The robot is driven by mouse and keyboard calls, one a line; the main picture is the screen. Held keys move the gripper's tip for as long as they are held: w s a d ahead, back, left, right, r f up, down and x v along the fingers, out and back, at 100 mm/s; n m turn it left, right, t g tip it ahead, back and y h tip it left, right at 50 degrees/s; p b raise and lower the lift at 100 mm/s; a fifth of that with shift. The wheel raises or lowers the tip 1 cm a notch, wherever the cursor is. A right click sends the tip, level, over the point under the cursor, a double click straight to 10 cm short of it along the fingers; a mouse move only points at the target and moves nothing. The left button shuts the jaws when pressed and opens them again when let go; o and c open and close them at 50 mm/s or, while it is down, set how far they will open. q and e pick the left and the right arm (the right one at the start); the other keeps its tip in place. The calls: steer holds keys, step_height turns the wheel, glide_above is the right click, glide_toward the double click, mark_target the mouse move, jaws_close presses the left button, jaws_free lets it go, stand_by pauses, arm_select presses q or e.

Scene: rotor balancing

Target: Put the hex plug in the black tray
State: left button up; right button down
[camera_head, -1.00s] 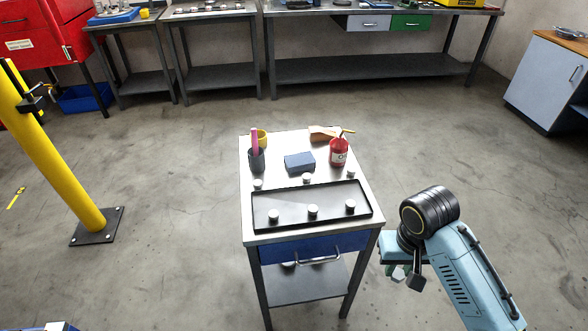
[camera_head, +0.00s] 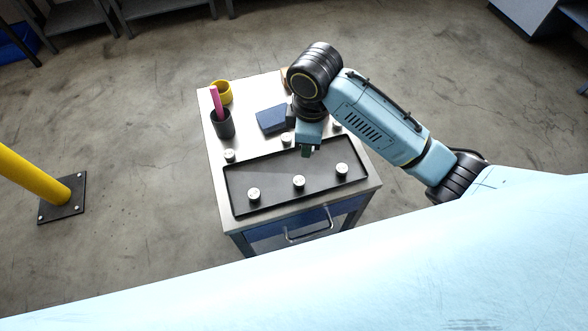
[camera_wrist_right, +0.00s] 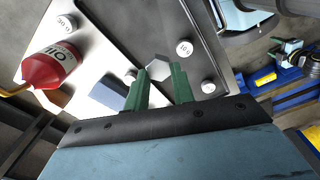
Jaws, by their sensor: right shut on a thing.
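The black tray (camera_head: 270,180) lies on the front part of the small metal table, with several small pale round weights standing in it, one of them a front weight (camera_head: 299,183). My right gripper (camera_head: 305,153) is over the back part of the tray. In the right wrist view, its green fingers (camera_wrist_right: 160,85) are shut on the grey hex plug (camera_wrist_right: 157,65), whose six-sided end shows between the fingertips. In the head view the plug is too small to make out.
A red oil bottle (camera_wrist_right: 48,70) shows in the right wrist view. The tray's left part has free room.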

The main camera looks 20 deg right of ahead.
mark_target(286, 179)
steer(key=s+a+n, duration=0.1)
steer(key=a+n, duration=0.2)
steer(key=n, duration=1.1)
steer(key=a+n, duration=0.2)
steer(key=n, duration=1.3)
arm_select(q)
steer(key=shift+w+f, duration=0.2)
steer(key=shift+w, duration=0.2)
arm_select(e)
steer(key=shift+g, duration=0.3)
step_height(286, 179, down, 8)
steer(key=shift+a+f, duration=0.15)
steer(key=shift+f, duration=0.1)
arm_select(q)
steer(key=shift+b, duration=0.3)
arm_select(e)
steer(key=shift+f, duration=0.2)
steer(key=c, duration=1.2)
jaws_free()
